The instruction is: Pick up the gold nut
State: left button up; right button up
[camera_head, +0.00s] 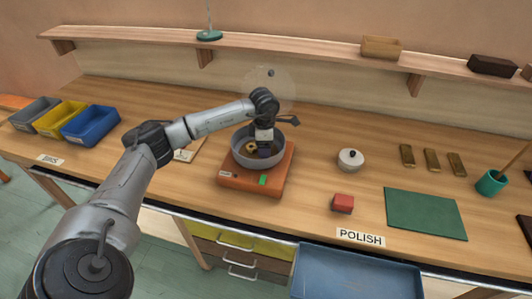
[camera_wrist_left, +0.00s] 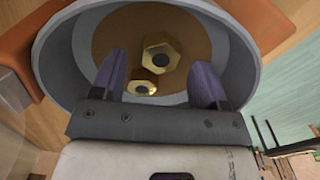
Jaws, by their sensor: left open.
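Two gold nuts lie in a grey bowl; in the left wrist view one larger nut (camera_wrist_left: 160,56) is farther in, and a smaller one (camera_wrist_left: 141,87) is nearer, close to the left finger. The bowl (camera_head: 271,161) stands on an orange scale-like base (camera_head: 236,181). In the head view a nut (camera_head: 251,147) shows at the left inside the bowl. My left gripper (camera_head: 264,152) points down into the bowl; in the left wrist view its two purple fingers (camera_wrist_left: 160,78) are apart, with nothing gripped between them. My right gripper is not in view.
A white lidded pot (camera_head: 351,159), a red block (camera_head: 342,203) and a green mat (camera_head: 425,213) are to the right. Several brass bars (camera_head: 432,160) lie beyond. Blue, yellow and grey bins (camera_head: 91,125) stand at left. A shelf (camera_head: 300,55) runs along the back wall.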

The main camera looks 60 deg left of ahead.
pick_arm(q)
jog(key=shift+f, duration=0.8)
jog(key=shift+r, duration=0.1)
jog(key=c, duration=1.1)
